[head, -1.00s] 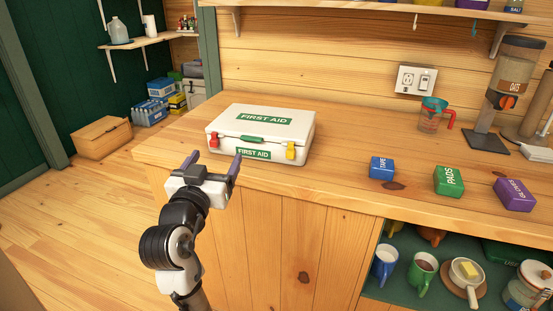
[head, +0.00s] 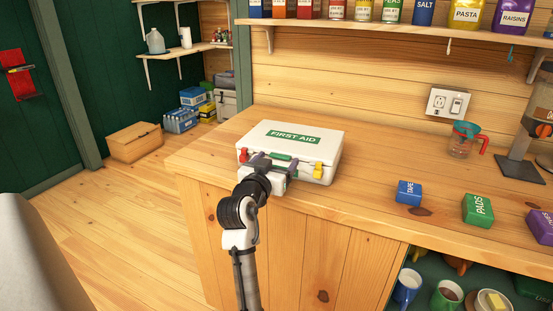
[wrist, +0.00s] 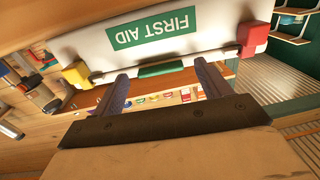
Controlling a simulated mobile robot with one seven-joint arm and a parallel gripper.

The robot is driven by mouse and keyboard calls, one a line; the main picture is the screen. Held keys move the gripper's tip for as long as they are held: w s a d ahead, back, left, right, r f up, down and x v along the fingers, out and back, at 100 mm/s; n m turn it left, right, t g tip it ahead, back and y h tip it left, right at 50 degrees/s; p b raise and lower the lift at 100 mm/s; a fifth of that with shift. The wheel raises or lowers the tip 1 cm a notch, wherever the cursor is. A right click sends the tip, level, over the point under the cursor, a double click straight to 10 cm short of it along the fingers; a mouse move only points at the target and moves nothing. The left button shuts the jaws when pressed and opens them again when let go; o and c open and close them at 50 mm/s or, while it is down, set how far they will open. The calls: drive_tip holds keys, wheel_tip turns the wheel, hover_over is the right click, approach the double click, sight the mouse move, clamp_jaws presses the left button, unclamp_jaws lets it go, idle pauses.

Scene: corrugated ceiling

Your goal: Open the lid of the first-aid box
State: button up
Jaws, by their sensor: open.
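The white first-aid box (head: 303,138) sits on the wooden counter with its lid closed. It has a green label on top, a green handle (wrist: 160,69) at the front middle, a red latch (head: 243,155) on the left and a yellow latch (head: 318,170) on the right. In the wrist view the red latch (wrist: 252,37) is at the right and the yellow latch (wrist: 77,74) at the left. My gripper (head: 276,160) is at the front of the box, open, with its fingers (wrist: 158,84) on either side of the handle. Whether they touch the box I cannot tell.
On the counter to the right are a blue tape box (head: 408,192), a green pads box (head: 477,209), a purple box (head: 541,226) and a measuring cup (head: 463,139). A shelf of containers (head: 400,25) hangs above. The counter between the first-aid box and the tape box is clear.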

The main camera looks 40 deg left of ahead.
drive_tip(key=shift+w, duration=0.25)
